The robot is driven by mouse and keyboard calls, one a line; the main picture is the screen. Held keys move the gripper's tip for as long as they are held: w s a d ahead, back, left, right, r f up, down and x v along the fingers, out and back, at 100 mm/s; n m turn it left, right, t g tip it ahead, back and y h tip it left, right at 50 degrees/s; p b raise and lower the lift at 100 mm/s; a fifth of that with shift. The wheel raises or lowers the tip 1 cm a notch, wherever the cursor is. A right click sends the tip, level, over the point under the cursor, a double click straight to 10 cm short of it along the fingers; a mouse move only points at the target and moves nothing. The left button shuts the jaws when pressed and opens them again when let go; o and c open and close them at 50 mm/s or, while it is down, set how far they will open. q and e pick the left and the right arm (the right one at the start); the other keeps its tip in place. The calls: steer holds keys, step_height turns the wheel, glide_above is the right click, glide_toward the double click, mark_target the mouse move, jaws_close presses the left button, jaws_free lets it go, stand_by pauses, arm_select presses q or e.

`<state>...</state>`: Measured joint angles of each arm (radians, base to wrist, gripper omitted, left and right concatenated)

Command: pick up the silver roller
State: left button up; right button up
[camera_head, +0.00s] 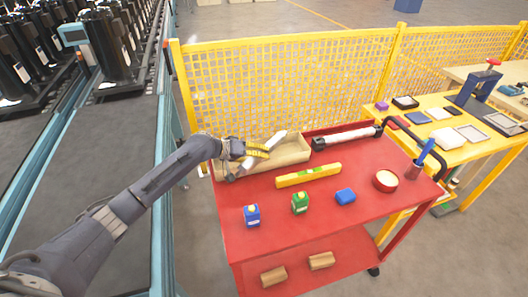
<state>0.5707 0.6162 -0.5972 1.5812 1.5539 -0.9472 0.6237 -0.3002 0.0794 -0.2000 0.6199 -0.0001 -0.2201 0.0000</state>
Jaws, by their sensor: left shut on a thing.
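My left gripper (257,149) reaches in from the left over the red cart and is shut around the middle of a silver roller (276,139). The roller is tilted, its upper end pointing right and back, its lower end showing at the left below the gripper. The gripper covers its middle. Roller and gripper are over a shallow tan wooden tray (291,157); I cannot tell whether the roller touches the tray. My right gripper is not in view.
A pale cylinder with black ends (347,137) lies at the cart's back. A yellow level (308,175), blue and green small items (300,203) and a round tin (385,181) are on the red cart (330,205). A yellow mesh fence (290,85) stands behind.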

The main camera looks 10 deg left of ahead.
arm_select(q)
jaws_close()
steer(key=shift+r, duration=0.1)
step_height(320, 180, up, 21)
steer(key=w+a, duration=0.1)
steer(key=f, duration=0.5)
steer(key=f+m+g+h, duration=0.1)
steer(key=f, duration=0.5)
steer(key=f+m+g, duration=0.1)
steer(key=f, duration=0.4)
steer(key=shift+s+a+f, duration=0.1)
steer(key=shift+s+f, duration=0.1)
steer(key=shift+s, duration=0.2)
